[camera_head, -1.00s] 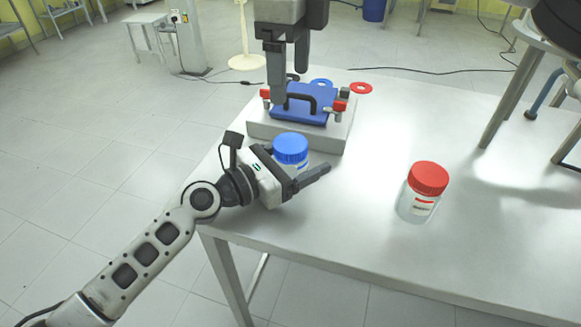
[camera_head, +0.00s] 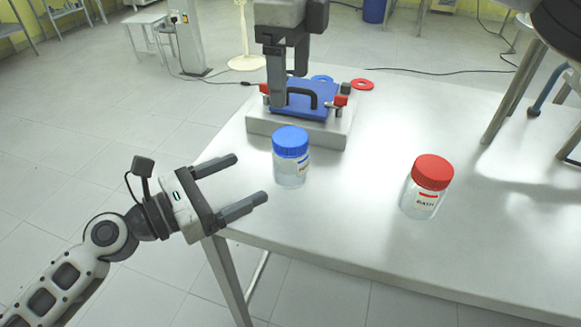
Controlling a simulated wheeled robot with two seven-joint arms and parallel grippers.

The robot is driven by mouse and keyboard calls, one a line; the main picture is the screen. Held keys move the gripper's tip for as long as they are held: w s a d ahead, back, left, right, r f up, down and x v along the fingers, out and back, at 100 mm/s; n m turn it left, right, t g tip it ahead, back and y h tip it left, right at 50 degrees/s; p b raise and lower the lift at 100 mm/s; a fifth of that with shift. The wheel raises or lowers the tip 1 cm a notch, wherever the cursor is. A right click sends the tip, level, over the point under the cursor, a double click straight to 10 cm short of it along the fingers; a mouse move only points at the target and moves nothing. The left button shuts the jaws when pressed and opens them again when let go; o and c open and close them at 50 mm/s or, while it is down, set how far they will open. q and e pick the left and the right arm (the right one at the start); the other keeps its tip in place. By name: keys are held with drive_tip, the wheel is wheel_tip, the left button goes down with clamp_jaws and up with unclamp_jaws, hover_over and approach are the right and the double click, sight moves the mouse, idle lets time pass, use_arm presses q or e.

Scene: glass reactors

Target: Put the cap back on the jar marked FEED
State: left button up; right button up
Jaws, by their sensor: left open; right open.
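A clear jar (camera_head: 290,171) with a blue cap (camera_head: 290,140) on top stands upright near the table's left edge. Its label is turned to the right and I cannot read it. Another jar (camera_head: 419,202) with a red cap (camera_head: 433,172) on top stands to the right; its small label does not clearly read FEED. My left gripper (camera_head: 253,178) is open and empty, left of the blue-capped jar and apart from it. My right gripper (camera_head: 289,88) points down, open, over the blue plate of the fixture behind that jar.
The grey fixture (camera_head: 318,138) carries a blue plate with a black handle (camera_head: 300,97) and red clamps. A red ring (camera_head: 362,84) and a blue ring (camera_head: 322,78) lie behind. The table (camera_head: 370,215) is clear between and around the jars.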

use_arm(q)
drive_tip(key=shift+v, duration=1.45)
